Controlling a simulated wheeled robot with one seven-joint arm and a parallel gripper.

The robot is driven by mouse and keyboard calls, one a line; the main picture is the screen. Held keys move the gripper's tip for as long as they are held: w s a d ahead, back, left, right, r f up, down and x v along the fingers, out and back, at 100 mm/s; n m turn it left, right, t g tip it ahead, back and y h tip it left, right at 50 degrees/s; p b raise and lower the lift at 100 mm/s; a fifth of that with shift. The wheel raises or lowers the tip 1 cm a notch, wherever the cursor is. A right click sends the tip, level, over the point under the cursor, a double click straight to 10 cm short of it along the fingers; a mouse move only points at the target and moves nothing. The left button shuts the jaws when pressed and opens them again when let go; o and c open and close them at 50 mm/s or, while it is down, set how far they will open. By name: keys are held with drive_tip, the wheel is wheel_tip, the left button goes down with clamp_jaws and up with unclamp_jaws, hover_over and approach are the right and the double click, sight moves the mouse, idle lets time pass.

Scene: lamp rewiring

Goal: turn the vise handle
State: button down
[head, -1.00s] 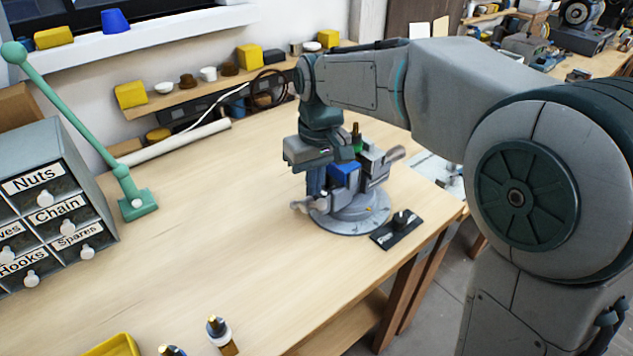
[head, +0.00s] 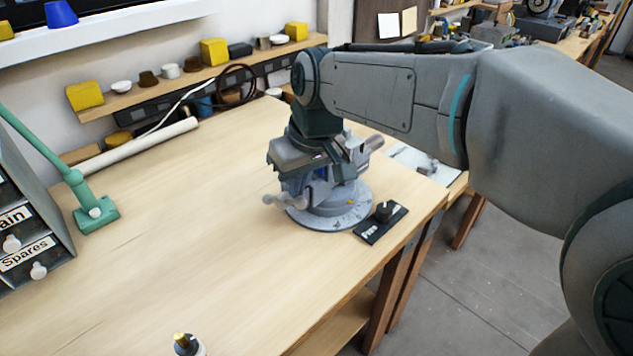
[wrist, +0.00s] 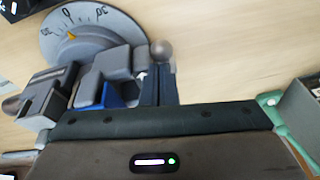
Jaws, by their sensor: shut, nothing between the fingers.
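The grey vise (head: 335,190) stands on a round base with a dial near the table's right edge. Its handle (head: 285,201) sticks out to the left in the head view. In the wrist view, a round handle end (wrist: 162,50) shows just beyond the fingertips of my gripper (wrist: 158,78). My gripper is shut and empty, beside the vise jaws (wrist: 105,75). I cannot tell whether the fingers touch the handle. A blue part (wrist: 120,95) sits between the vise jaws, partly hidden. In the head view my wrist covers the top of the vise.
A black plate with a knob (head: 381,222) lies right of the vise by the table edge. A green lamp arm base (head: 95,213) and labelled drawers (head: 30,240) stand left. A bottle (head: 187,344) is at the front. The middle of the wooden table (head: 180,250) is clear.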

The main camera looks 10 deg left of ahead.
drive_tip(key=shift+s+d+f, duration=0.2)
drive_tip(key=shift+d+f, duration=0.1)
drive_tip(key=shift+f, duration=0.2)
drive_tip(key=shift+s+d+f+b, duration=0.1)
drive_tip(key=shift+s+f+b, duration=0.05)
drive_tip(key=shift+b, duration=0.15)
drive_tip(key=shift+s+d, duration=0.1)
drive_tip(key=shift+s, duration=0.1)
drive_tip(key=shift+w+a+r+p, duration=0.2)
drive_tip(key=shift+w+r+p, duration=0.05)
drive_tip(key=shift+r+p, duration=0.3)
drive_tip(key=w+p+v, duration=0.1)
drive_tip(key=p+v, duration=0.1)
drive_tip(key=v, duration=0.8)
drive_tip(key=shift+s+d+r, duration=0.35)
drive_tip(key=shift+s+r, duration=0.05)
drive_tip(key=shift+s, duration=0.05)
